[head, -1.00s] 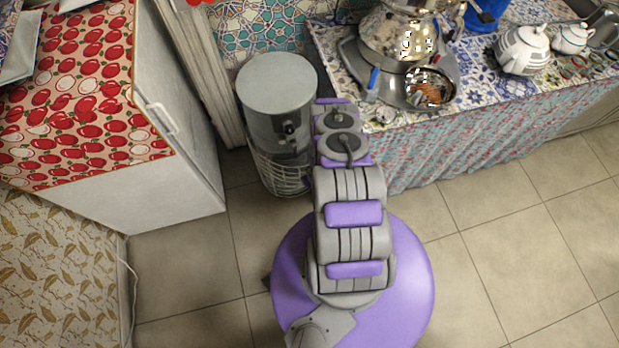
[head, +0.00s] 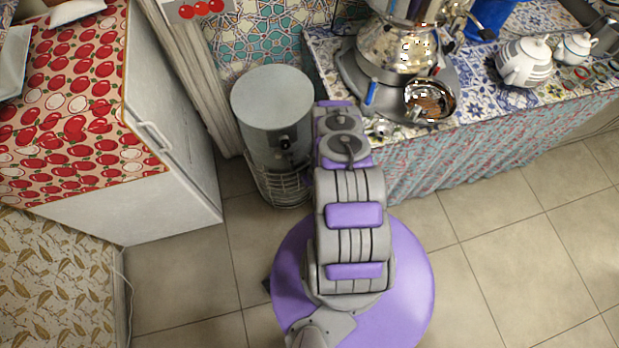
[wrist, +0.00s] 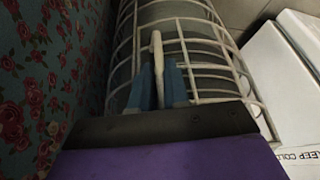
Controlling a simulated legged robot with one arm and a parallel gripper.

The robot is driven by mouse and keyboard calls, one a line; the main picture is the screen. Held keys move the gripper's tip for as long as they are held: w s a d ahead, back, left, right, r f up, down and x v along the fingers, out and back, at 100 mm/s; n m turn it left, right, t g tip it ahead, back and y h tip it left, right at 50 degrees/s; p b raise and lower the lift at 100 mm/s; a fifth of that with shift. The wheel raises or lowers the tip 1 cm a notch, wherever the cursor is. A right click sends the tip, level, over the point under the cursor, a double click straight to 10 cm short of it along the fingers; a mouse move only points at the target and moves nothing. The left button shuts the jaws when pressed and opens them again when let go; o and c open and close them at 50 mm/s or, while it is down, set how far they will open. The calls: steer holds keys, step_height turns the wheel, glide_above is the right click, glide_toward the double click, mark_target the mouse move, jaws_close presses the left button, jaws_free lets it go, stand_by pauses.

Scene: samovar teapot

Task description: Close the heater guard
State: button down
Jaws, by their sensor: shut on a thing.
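The heater (head: 275,120) is a grey cylinder standing on the floor between the fridge and the table. Its wire guard (head: 278,185) wraps the lower part in the head view; my arm hides its right side. In the wrist view the guard (wrist: 200,48) is a cage of pale curved bars around the cylinder. My gripper (wrist: 164,82) has blue fingers closed on the guard's upright pale handle (wrist: 157,55). The gripper's fingers are hidden behind the arm in the head view. I cannot tell how far the guard stands open.
A cloth-covered table (head: 480,130) with a samovar (head: 395,45) and teapots stands at right. Flowered cloth (wrist: 45,75) is close on the wrist view's left. Tiled floor is free at lower right.

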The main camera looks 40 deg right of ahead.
steer(key=shift+w, duration=0.15)
steer(key=c, duration=1.2)
jaws_free()
steer(key=shift+a, duration=0.15)
steer(key=shift+r, duration=0.1)
steer(key=shift+s+d+r, duration=0.2)
steer(key=p+v, duration=0.4)
steer(key=v, duration=1.2)
steer(key=shift+a+r+p, duration=0.15)
steer(key=shift+r+p, duration=0.2)
steer(key=shift+p, duration=0.05)
steer(key=shift+s, duration=0.1)
